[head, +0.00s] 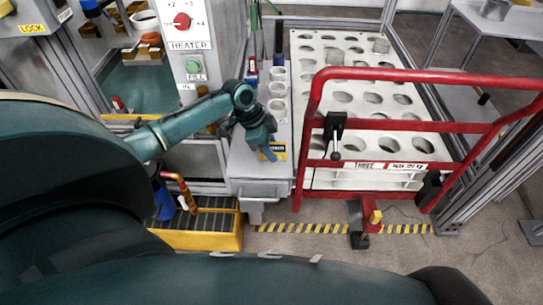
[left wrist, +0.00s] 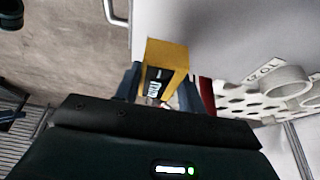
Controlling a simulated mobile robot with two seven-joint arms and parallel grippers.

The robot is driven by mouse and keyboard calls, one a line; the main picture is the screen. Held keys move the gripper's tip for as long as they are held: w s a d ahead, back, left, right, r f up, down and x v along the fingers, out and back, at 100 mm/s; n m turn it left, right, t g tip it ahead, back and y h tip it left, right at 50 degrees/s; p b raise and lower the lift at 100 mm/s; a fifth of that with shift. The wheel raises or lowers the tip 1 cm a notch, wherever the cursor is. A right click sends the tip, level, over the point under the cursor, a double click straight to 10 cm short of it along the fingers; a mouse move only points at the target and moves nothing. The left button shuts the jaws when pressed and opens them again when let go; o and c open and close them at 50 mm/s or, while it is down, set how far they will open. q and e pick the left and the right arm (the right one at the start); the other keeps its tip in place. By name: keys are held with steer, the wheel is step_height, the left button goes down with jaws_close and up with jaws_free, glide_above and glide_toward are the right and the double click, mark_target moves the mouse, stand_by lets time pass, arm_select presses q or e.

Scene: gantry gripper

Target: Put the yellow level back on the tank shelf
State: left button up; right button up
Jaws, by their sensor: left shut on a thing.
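My left gripper (head: 268,150) is over the front part of a light grey shelf (head: 256,182). In the left wrist view its two fingers (left wrist: 160,95) are shut on the yellow level (left wrist: 172,55), a yellow block with a black label on one side. In the head view the gripper partly hides the level (head: 281,153). I cannot tell whether the level touches the shelf surface. My right gripper is not in view.
White round cups (head: 277,88) stand in a row on the shelf behind the gripper. A red rail frame (head: 400,75) stands close on the right, before a white rack with holes (head: 345,98). A panel with a red knob (head: 182,21) is at the left.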

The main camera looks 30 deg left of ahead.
arm_select(q)
steer(key=shift+f, duration=1.9)
steer(key=shift+b, duration=0.3)
steer(key=shift+f, duration=0.15)
steer(key=o, duration=1.1)
